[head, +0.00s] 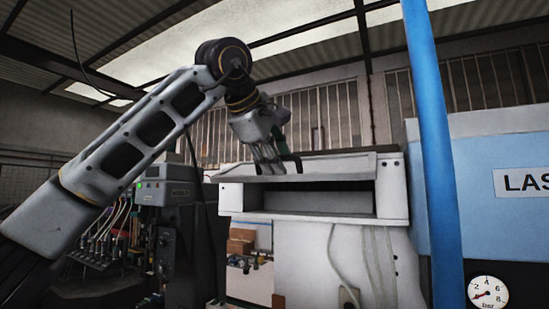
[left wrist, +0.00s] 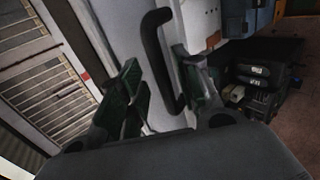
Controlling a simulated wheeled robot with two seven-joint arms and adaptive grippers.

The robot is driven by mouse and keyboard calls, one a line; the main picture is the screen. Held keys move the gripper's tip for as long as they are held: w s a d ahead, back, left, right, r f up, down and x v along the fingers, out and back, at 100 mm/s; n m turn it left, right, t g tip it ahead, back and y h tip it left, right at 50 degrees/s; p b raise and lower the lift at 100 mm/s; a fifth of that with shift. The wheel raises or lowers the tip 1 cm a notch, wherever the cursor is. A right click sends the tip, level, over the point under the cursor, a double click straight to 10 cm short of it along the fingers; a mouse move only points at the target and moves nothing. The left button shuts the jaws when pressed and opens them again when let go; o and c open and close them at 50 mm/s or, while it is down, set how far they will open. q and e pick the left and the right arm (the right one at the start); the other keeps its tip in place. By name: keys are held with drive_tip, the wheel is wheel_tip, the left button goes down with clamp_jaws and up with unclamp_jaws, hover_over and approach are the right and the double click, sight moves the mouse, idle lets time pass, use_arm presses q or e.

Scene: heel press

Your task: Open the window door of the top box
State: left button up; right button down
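The top box (head: 394,190) is white and stands in the middle of the head view, with a dark opening in its front. Its window door (head: 325,167) shows as a pale panel swung up above the opening, lying nearly edge-on. My left gripper (head: 280,165) is at the door's left part, pointing down. In the left wrist view, the black curved handle (left wrist: 157,45) lies between the two dark green fingers of my left gripper (left wrist: 156,65). The fingers are apart; I cannot tell whether either touches the handle. My right gripper is not in view.
A blue post (head: 432,150) stands upright to the right of the box, in front of a light blue machine (head: 500,215) with a pressure gauge (head: 487,292). A dark machine with cables (head: 165,195) is at the left. Barred windows are behind.

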use_arm(q)
drive_tip(key=v, duration=1.2)
drive_tip(key=shift+w+f, duration=0.1)
idle(0.7)
